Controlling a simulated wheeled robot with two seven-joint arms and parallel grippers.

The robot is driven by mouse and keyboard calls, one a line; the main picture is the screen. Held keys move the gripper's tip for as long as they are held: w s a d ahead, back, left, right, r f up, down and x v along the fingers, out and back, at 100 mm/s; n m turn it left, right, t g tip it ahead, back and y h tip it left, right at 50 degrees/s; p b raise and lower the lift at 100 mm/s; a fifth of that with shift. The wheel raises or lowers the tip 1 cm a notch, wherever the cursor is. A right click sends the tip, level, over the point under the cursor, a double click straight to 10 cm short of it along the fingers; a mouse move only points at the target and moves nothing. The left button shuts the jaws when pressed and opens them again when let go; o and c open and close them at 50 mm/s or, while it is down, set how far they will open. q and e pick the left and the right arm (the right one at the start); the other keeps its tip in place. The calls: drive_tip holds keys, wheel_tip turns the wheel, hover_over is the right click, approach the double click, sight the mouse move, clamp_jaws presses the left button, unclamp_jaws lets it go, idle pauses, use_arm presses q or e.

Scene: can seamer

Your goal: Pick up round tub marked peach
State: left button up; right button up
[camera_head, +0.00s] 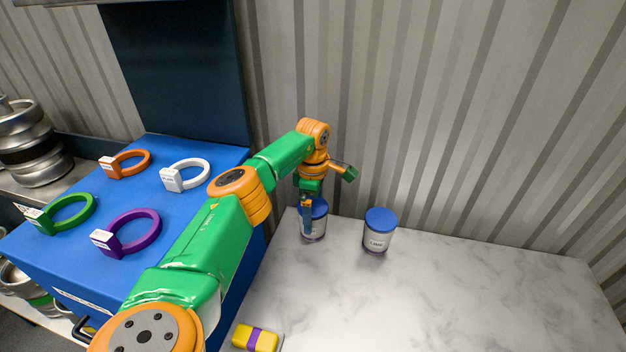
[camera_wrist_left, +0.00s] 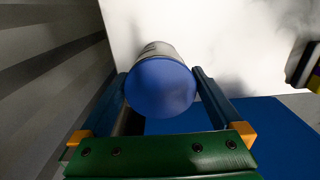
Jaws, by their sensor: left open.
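A round tub with a blue lid (camera_head: 317,208) stands on the marble counter near the wall, partly hidden behind my left gripper (camera_head: 307,216). In the left wrist view the tub's blue lid (camera_wrist_left: 160,88) lies between the two fingers of my left gripper (camera_wrist_left: 160,76). The fingers are open, one on each side of the tub; I cannot tell whether they touch it. A second tub with a blue lid and white label (camera_head: 378,232) stands upright to its right, apart from the gripper. Neither label can be read surely as peach. My right gripper is not in view.
A blue surface (camera_head: 140,260) at left holds orange, white, green and purple tagged rings. A yellow block with a purple band (camera_head: 255,338) lies at the counter's front. The corrugated wall (camera_head: 440,120) stands close behind the tubs. The counter's right side (camera_head: 500,300) is clear.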

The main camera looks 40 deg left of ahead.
use_arm(q)
drive_tip(key=shift+f, duration=0.25)
drive_tip(key=shift+r, duration=0.15)
drive_tip(key=c, duration=0.5)
clamp_jaws()
